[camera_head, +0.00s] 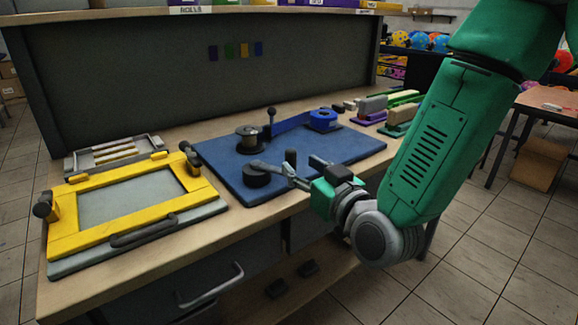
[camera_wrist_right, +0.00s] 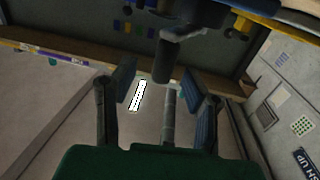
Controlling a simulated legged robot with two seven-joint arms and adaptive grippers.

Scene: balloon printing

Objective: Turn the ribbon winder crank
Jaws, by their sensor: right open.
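The ribbon winder stands on a blue mat (camera_head: 222,166) in the head view, with a metal spool (camera_head: 249,143) and a blue bar (camera_head: 292,124). A short dark upright handle (camera_head: 290,157), which looks like the crank handle, stands near a dark round disc (camera_head: 257,177). My right gripper (camera_head: 287,168) is open, with its fingers spread on either side of that handle. In the right wrist view the dark cylindrical handle (camera_wrist_right: 162,60) shows between and just past the open fingertips (camera_wrist_right: 160,84). Contact with it cannot be told. My left gripper is not in view.
A yellow frame (camera_head: 70,241) with dark knobs lies on the left of the wooden bench (camera_head: 165,254). A slatted tray (camera_head: 112,154) is behind it. Several blocks and brushes (camera_head: 372,105) stand at the back right. A grey panel (camera_head: 150,80) closes the rear.

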